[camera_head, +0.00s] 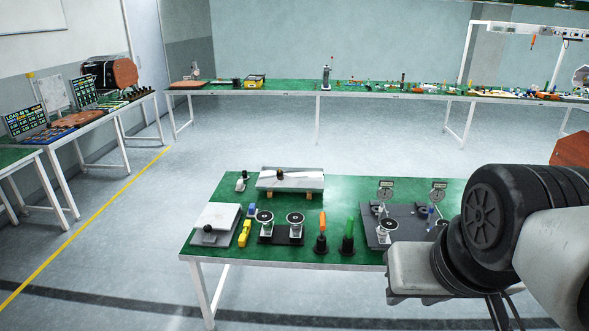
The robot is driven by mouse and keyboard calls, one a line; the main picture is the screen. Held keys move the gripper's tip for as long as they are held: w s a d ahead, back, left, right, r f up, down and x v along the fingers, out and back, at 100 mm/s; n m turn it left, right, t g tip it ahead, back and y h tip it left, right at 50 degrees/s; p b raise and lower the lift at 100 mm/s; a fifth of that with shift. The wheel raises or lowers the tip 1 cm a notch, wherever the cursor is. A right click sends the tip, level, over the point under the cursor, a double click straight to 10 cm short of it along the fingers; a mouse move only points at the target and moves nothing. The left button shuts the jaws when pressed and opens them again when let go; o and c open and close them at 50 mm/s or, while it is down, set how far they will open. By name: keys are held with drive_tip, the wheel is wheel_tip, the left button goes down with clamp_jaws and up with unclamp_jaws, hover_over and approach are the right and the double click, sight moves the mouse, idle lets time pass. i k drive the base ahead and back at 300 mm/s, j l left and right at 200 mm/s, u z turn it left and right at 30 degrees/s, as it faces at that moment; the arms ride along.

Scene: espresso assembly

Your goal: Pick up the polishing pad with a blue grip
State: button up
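A small blue piece (251,210) stands on the green table, just behind a yellow piece (244,233). It may be the polishing pad with a blue grip, but it is too small to tell. Another bit of blue (431,215) shows on the dark fixture at the right, partly near my arm. The end of my arm with my gripper (418,272) is at the lower right, in front of the table's right part and well to the right of the blue piece. Its fingers cannot be made out clearly.
The green table (210,250) also holds a grey plate with a dark knob (208,236), a two-disc stand (280,238), orange (322,225) and green-handled tools (349,230), and a dark fixture with gauges (375,238). My arm hides the table's right end.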

sight(252, 211)
drive_tip(key=i+j, duration=1)
drive_tip(key=j, duration=0.15)
drive_tip(key=i+j, duration=1.05)
drive_tip(key=j, duration=0.1)
